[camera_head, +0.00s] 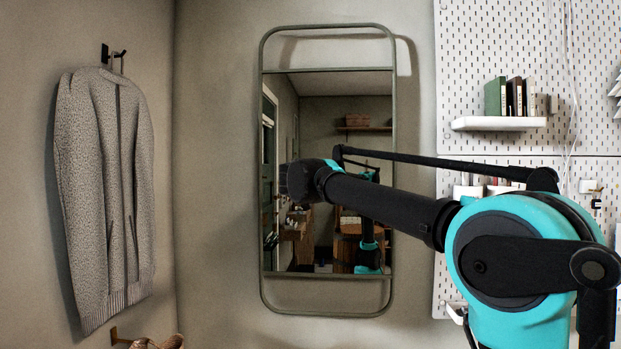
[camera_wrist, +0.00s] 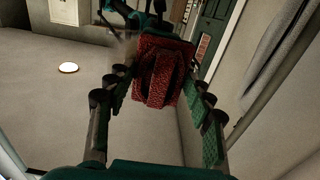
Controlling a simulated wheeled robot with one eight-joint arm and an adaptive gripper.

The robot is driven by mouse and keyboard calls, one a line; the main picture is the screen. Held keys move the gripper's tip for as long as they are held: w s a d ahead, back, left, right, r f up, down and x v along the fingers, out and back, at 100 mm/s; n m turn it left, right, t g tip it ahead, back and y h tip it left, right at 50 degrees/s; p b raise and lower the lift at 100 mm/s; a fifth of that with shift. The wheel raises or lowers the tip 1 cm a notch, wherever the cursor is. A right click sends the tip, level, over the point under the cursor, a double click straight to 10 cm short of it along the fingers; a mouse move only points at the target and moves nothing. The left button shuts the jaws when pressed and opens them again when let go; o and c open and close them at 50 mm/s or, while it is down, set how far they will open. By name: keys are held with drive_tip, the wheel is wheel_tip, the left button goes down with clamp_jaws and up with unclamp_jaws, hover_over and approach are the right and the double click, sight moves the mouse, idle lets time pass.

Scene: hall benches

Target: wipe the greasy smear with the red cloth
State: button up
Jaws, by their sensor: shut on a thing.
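The red cloth (camera_wrist: 163,74) is a bunched, speckled dark red piece in the upper middle of the wrist view. My gripper (camera_wrist: 160,78) has its two fingers with green pads on either side of it and is shut on it. In the head view I cannot make out the cloth, and my black and teal arm reaches left across the front of the mirror (camera_head: 340,105). I cannot make out the greasy smear in either view. Part of the mirror is hidden behind my arm.
A grey jacket (camera_head: 105,190) hangs on the left wall. On the right a white pegboard (camera_head: 500,45) carries a small shelf (camera_head: 498,123) with books (camera_head: 508,97). The wrist view shows a dark green door (camera_wrist: 208,38) and a pale round disc (camera_wrist: 68,68) on a plain surface.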

drive_tip(key=shift+a+r, duration=0.1)
drive_tip(key=shift+a, duration=1.1)
drive_tip(key=shift+d, duration=0.15)
drive_tip(key=d, duration=1.1)
drive_tip(key=shift+s+d, duration=0.15)
drive_tip(key=shift+d, duration=0.25)
drive_tip(key=shift+a, duration=0.1)
drive_tip(key=a, duration=1.2)
idle(0.6)
